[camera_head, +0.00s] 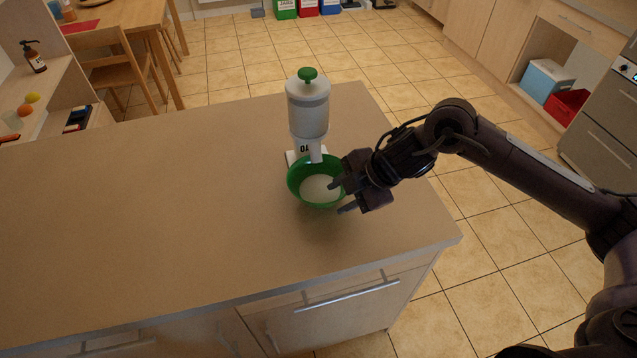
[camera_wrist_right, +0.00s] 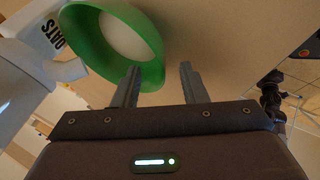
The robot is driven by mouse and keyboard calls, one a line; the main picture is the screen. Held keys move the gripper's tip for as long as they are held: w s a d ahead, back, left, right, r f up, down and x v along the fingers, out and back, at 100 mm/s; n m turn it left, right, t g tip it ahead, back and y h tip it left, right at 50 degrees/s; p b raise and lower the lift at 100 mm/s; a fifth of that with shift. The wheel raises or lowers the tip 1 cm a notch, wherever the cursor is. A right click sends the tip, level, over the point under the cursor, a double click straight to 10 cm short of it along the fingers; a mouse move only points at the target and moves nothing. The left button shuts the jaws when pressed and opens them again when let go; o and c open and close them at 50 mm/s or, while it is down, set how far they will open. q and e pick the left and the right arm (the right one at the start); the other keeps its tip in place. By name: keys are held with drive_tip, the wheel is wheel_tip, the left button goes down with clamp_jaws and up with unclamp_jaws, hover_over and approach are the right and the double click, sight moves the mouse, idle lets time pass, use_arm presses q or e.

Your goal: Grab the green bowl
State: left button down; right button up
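The green bowl (camera_head: 300,186) sits on the counter below the spout of a white dispenser (camera_head: 308,110) with a green knob. Pale contents show inside the bowl. My right gripper (camera_head: 342,199) is at the bowl's right side, with its fingers apart. In the right wrist view the bowl (camera_wrist_right: 150,75) is at the upper left, and its rim is close to the left finger of my open gripper (camera_wrist_right: 158,84). One finger appears at or over the rim; I cannot tell whether it touches. My left gripper is not in view.
The counter (camera_head: 150,220) is clear to the left and front. Its right edge lies just beyond my right gripper.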

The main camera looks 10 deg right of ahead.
sight(331, 201)
drive_tip(key=x, duration=0.4)
drive_tip(key=shift+p, duration=0.3)
drive_tip(key=shift+r, duration=0.1)
clamp_jaws()
